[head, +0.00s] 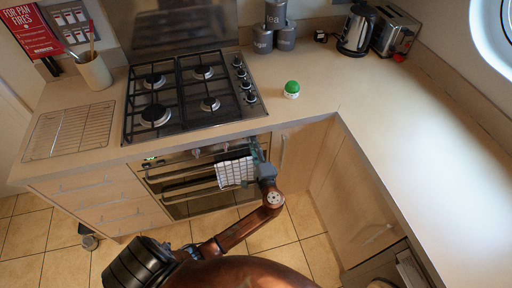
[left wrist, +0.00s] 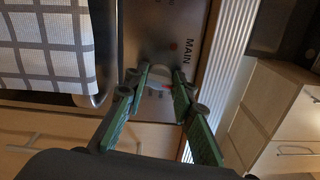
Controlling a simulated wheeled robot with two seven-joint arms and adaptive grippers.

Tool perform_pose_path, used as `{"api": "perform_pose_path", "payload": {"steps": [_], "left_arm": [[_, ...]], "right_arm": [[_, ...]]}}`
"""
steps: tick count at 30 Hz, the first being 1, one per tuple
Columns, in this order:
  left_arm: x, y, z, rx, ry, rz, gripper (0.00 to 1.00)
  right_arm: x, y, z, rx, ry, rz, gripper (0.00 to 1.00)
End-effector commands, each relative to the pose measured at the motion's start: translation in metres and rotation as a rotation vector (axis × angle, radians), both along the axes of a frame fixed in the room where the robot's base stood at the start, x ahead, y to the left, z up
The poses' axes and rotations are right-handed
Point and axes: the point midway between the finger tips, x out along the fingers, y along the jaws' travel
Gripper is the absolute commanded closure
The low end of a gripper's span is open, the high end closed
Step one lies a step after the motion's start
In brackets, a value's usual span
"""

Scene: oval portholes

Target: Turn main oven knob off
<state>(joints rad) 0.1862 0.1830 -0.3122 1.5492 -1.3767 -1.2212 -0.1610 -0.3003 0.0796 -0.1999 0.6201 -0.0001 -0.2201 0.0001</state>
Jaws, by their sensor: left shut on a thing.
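The oven (head: 180,181) is built in under the hob, with a steel control panel along its top. In the left wrist view the panel (left wrist: 143,32) carries the printed word MAIN and a small red mark. My left gripper (head: 258,158) is at the right end of this panel. Its green fingers (left wrist: 160,78) stand on either side of the main oven knob (left wrist: 157,74) and are shut on it. The fingers and shadow partly hide the knob, so its pointer angle cannot be told. My right gripper is not in view.
A checked towel (head: 236,172) hangs on the oven front, just left of my left gripper; it also shows in the left wrist view (left wrist: 45,45). The gas hob (head: 187,95) is above. A green-topped timer (head: 291,89) stands on the worktop.

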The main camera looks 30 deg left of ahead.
Motion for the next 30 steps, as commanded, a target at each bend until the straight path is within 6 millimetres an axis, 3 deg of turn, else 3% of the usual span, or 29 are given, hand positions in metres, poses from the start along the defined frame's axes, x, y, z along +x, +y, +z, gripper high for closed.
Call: {"api": "perform_pose_path", "payload": {"steps": [9,27,28,30], "left_arm": [[-0.002,0.003,-0.004,-0.094,-0.105,0.007,1.0],[-0.002,0.002,-0.003,-0.12,-0.134,0.008,1.0],[-0.002,0.002,-0.003,-0.12,-0.134,0.008,0.75],[-0.002,0.002,-0.003,-0.119,-0.135,0.006,0.7]], "right_arm": [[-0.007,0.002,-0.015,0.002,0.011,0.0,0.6],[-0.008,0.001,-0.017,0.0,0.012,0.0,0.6],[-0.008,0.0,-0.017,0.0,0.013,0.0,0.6],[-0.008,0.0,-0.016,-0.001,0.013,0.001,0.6]]}}
